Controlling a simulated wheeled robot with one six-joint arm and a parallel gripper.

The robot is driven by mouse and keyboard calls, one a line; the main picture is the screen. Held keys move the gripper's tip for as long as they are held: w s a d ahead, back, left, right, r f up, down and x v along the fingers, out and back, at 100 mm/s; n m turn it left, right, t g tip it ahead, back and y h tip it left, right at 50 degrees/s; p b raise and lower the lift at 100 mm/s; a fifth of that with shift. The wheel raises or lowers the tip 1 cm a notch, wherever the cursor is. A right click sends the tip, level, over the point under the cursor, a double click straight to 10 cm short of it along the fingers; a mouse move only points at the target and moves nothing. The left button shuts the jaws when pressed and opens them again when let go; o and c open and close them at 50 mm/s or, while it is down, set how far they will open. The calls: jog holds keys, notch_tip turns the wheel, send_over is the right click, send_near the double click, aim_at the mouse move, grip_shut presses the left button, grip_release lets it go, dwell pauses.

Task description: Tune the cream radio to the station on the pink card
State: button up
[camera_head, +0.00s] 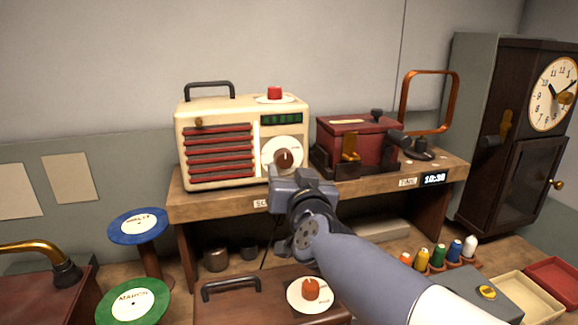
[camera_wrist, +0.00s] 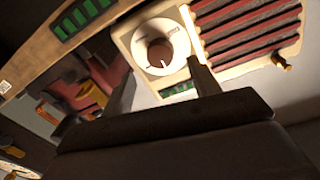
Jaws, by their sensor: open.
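The cream radio (camera_head: 247,112) stands upright on the wooden shelf. Its front has red slats, a small green display (camera_head: 281,119) too small to read, and a brown tuning knob (camera_head: 285,159) on a white dial. In the wrist view the knob (camera_wrist: 160,53) shows a pale pointer mark, and the radio (camera_wrist: 228,62) appears turned over. My gripper (camera_head: 300,177) is in front of the radio's lower right, just below the dial. In the wrist view its fingers (camera_wrist: 165,85) are apart and empty, close to the dial, with the knob beyond them. I see no pink card.
A red box (camera_head: 352,134) with a brass part and a copper-coloured loop (camera_head: 430,72) stand right of the radio. A clock cabinet (camera_head: 520,130) is at the far right. Below are a case with an orange knob (camera_head: 310,288), thread spools (camera_head: 438,256), and blue and green discs (camera_head: 137,225).

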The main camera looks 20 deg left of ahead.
aim_at(285, 161)
jog(key=shift+x, duration=2.7)
jog(key=shift+c, duration=0.6)
jog(key=c, duration=0.9)
jog(key=shift+m, duration=0.3)
jog(key=m, duration=1)
jog(key=shift+r+m+g+b, duration=0.1)
jog(key=shift+m+g+b, duration=0.25)
jog(key=shift+m+g, duration=0.05)
